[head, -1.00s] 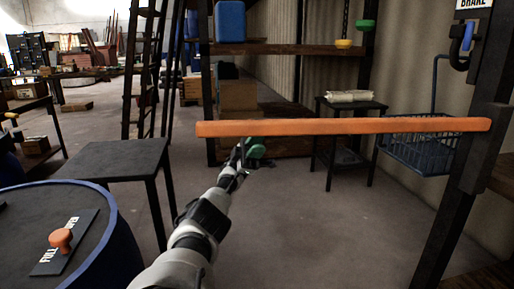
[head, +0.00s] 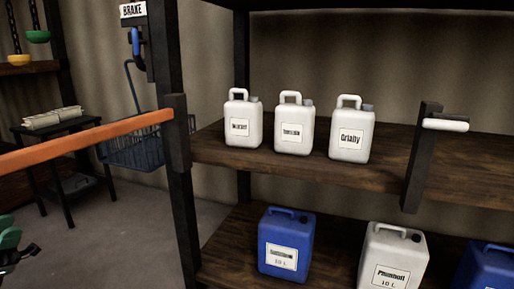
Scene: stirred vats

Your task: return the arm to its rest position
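My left gripper (head: 14,254) shows only in part at the lower left edge of the head view. Dark parts and green parts are visible there, over the floor and below the orange bar. The frame edge cuts off most of it, so I cannot tell whether it is open or shut. I cannot tell whether the green parts belong to it or to something held. The rest of my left arm is out of view. My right gripper and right arm are not in view.
An orange bar (head: 85,142) runs from the left edge to a dark post. A wire basket (head: 135,152) hangs behind it. White jugs (head: 351,132) stand on the upper shelf (head: 310,170); blue (head: 287,238) and white (head: 392,262) canisters stand below. A small table (head: 60,130) stands behind left.

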